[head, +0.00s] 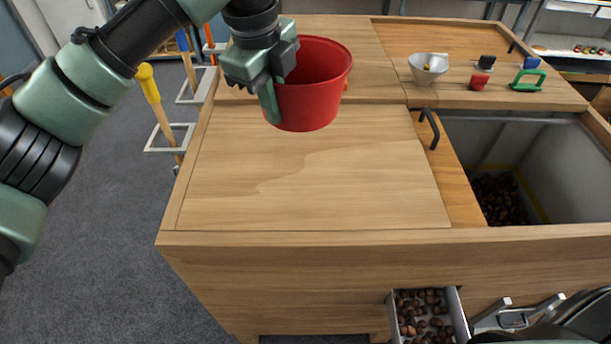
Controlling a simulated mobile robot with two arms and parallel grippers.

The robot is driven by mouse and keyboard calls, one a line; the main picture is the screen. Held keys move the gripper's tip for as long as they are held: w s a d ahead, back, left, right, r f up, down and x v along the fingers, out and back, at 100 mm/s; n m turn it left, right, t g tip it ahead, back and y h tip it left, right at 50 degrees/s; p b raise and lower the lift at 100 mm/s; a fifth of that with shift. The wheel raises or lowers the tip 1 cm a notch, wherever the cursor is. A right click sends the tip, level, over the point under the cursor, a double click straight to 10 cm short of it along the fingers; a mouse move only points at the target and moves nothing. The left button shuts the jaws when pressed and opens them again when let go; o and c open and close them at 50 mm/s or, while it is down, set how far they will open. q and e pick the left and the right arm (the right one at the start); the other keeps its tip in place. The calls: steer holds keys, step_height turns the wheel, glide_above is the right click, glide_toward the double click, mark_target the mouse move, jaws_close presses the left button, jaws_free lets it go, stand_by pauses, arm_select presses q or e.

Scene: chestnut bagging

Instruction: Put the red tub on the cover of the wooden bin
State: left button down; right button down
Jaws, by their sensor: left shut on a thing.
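The red tub (318,92) is upright at the back of the wooden bin, in the upper middle of the head view. My left gripper (271,88) is shut on its left wall near the rim, with one finger showing outside it. The bin's cover (320,185) is a broad flat wooden panel at the left, bare in front of the tub. The tub's base overlaps the cover's back part in the picture; I cannot tell whether it touches. The wooden bin (290,275) is open at the right. My right gripper is not in view.
The open compartment (545,150) holds chestnuts at its bottom. A dark handle (430,128) stands beside the cover. A chestnut-filled tray (425,315) juts out in front.

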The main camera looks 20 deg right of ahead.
arm_select(q)
steer(key=shift+d+r+m, duration=0.25)
steer(key=shift+d+m, duration=0.05)
steer(key=shift+f, duration=0.25)
step_height(320, 180, down, 15)
steer(key=p, duration=0.4)
steer(key=shift+f, duration=0.1)
step_height(320, 180, down, 3)
steer(key=shift+f+p, duration=0.15)
steer(key=shift+p, duration=0.35)
steer(key=shift+f, duration=0.5)
steer(key=shift+f, duration=0.1)
steer(key=c, duration=2)
jaws_free()
steer(key=shift+f, duration=0.1)
steer(key=o, duration=0.4)
